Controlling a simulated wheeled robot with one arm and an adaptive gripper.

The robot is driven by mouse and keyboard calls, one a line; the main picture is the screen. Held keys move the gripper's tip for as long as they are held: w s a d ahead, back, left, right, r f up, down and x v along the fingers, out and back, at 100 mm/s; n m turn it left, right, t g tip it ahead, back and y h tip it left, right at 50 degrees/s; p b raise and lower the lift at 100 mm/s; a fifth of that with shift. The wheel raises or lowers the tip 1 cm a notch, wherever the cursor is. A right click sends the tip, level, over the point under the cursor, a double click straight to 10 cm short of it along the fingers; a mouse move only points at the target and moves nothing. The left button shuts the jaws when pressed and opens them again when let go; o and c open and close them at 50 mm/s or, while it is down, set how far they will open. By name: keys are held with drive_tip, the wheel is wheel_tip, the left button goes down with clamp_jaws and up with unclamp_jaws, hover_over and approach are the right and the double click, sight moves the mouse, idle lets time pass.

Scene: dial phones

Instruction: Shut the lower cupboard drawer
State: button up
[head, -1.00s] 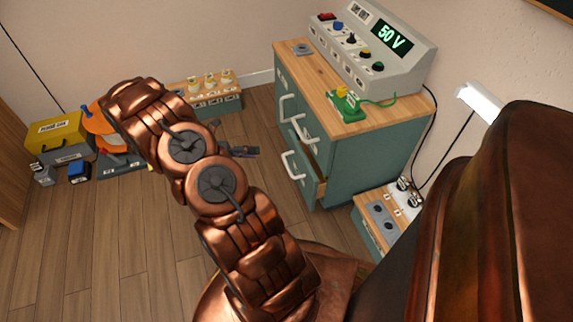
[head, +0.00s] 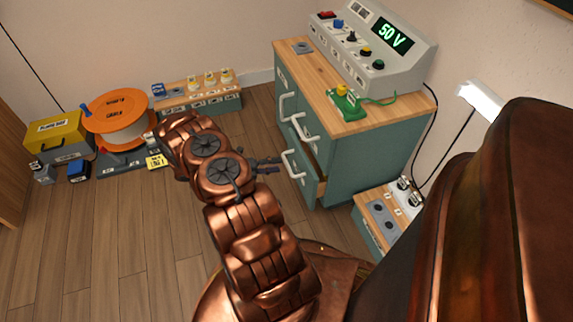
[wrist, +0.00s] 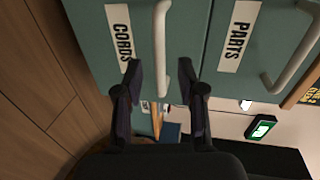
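The green cupboard (head: 368,160) with a wooden top stands right of centre in the head view. Its lower drawer (head: 308,180) is partly pulled out, with a wooden side and a dark gap showing. The drawer's white handle (head: 291,165) faces my gripper (head: 277,165), which is just left of it. In the wrist view, turned sideways, the drawer front (wrist: 95,45) reads CORDS. Its handle (wrist: 161,45) lines up between the two spread fingers of my gripper (wrist: 160,75). The gripper is open; I cannot tell whether it touches the handle.
The PARTS drawer front (wrist: 230,75) with its own handle (wrist: 292,55) is beside CORDS in the wrist view. A low socket box (head: 378,215) stands right of the cupboard. An orange cable reel (head: 117,115) and yellow box (head: 58,132) stand left.

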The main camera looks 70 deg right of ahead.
sight(287, 162)
drive_tip(key=shift+b+x, duration=0.65)
drive_tip(key=shift+x, duration=1.95)
clamp_jaws()
